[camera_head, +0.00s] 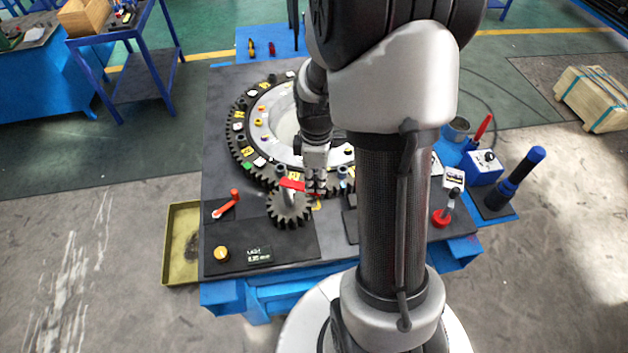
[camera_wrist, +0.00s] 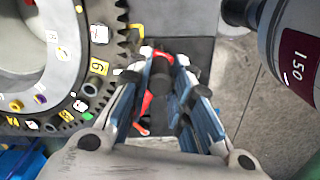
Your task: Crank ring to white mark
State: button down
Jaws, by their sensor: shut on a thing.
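The large dark toothed ring (camera_head: 239,152) lies on the grey table with a pale inner ring. Yellow number tags and white, green and red markers sit around it; several are white, such as the white tag (camera_wrist: 99,34). The small dark pinion gear (camera_head: 289,209) stands at the ring's near edge. The red crank (camera_head: 291,184) is above the pinion, and its dark grip (camera_wrist: 161,72) shows in the wrist view. My gripper (camera_head: 316,186) is shut on that grip, with a finger on each side. My arm hides the ring's right part.
A red-handled lever (camera_head: 228,203) and a yellow knob (camera_head: 221,253) stand at the table's left. A red-based lever (camera_head: 441,216) and a blue-handled post (camera_head: 518,178) stand right of my arm. An olive tray (camera_head: 178,262) is beside the table's left edge.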

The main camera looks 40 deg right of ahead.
jog(key=shift+w+d+r+n+p, duration=0.15)
jog(key=shift+w+d+n, duration=0.35)
jog(key=shift+w+n, duration=0.35)
jog(key=shift+w+d+f+n+p, duration=0.15)
jog(key=shift+w+d+n, duration=0.4)
jog(key=shift+n, duration=0.55)
jog(key=shift+w+d+r+n+p, duration=0.15)
jog(key=shift+w+d+n, duration=0.3)
jog(key=shift+w+n, duration=0.45)
jog(key=c, duration=1.5)
grip_release()
jog(key=shift+o, duration=0.4)
notch_tip(320, 180, up, 12)
